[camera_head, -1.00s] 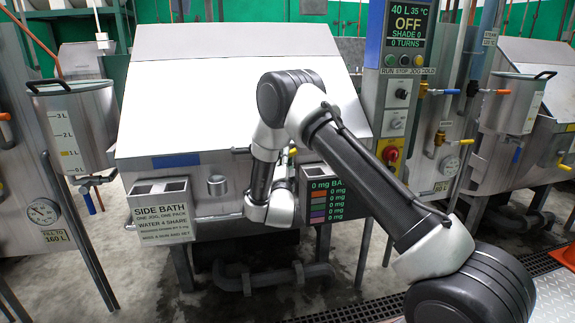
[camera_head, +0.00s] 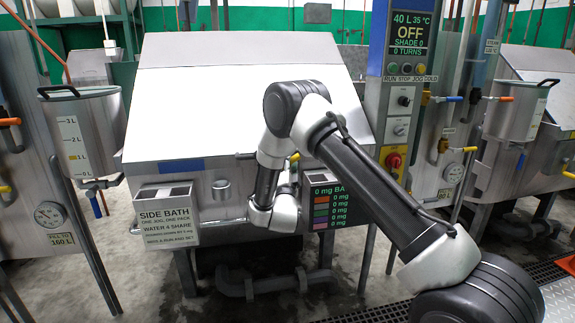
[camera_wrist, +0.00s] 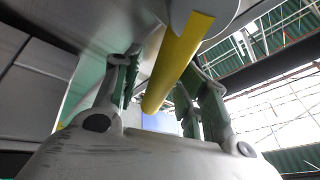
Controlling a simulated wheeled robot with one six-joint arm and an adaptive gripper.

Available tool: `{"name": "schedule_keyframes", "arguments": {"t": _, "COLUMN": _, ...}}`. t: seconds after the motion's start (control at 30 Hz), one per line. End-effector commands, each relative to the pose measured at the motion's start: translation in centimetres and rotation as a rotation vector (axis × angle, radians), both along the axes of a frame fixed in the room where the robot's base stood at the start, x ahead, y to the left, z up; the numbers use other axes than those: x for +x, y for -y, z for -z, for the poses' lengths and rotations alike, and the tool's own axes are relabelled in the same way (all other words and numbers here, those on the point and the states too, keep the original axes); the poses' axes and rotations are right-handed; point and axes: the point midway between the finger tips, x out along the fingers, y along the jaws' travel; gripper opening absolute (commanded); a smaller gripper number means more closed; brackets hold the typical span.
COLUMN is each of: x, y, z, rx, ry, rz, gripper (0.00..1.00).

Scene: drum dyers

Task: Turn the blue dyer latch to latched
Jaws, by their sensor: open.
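The blue dyer is the large steel machine (camera_head: 235,95) with a blue plate (camera_head: 180,165) on its front, in the middle of the head view. A yellow bar (camera_wrist: 178,62), apparently the latch handle, runs down from a round grey hub (camera_wrist: 205,12) in the wrist view. A bit of yellow (camera_head: 294,157) shows beside my arm in the head view. My gripper (camera_wrist: 160,85) is open, with its green-padded fingers on either side of the yellow bar. I cannot tell whether they touch it. My arm hides the fingers in the head view.
A side bath box (camera_head: 167,213) and a coloured readout box (camera_head: 328,202) flank my wrist on the machine's front. A control column (camera_head: 400,110) reading OFF stands at the right. A steel jug (camera_head: 85,125) hangs at the left.

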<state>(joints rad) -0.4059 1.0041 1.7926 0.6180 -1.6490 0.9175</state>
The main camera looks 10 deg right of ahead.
Motion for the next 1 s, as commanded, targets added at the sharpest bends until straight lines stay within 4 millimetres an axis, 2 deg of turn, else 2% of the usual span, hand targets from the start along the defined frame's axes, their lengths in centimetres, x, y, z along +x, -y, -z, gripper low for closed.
{"name": "schedule_keyframes", "arguments": {"t": 0.17, "x": -0.9, "y": -0.3, "z": 0.4, "rx": -0.001, "ry": 0.000, "rz": -0.002, "gripper": 0.42}}
{"name": "schedule_keyframes", "arguments": {"t": 0.4, "x": -4.4, "y": -1.3, "z": 1.7, "rx": -0.001, "ry": -0.002, "rz": -0.002, "gripper": 0.42}}
{"name": "schedule_keyframes", "arguments": {"t": 0.6, "x": -6.6, "y": -1.8, "z": 2.6, "rx": -0.001, "ry": -0.002, "rz": -0.001, "gripper": 0.42}}
{"name": "schedule_keyframes", "arguments": {"t": 0.97, "x": -7.3, "y": -1.9, "z": 2.8, "rx": 0.000, "ry": 0.000, "rz": 0.000, "gripper": 0.42}}
{"name": "schedule_keyframes", "arguments": {"t": 1.0, "x": -7.3, "y": -1.9, "z": 2.8, "rx": 0.000, "ry": 0.000, "rz": 0.000, "gripper": 0.39}}
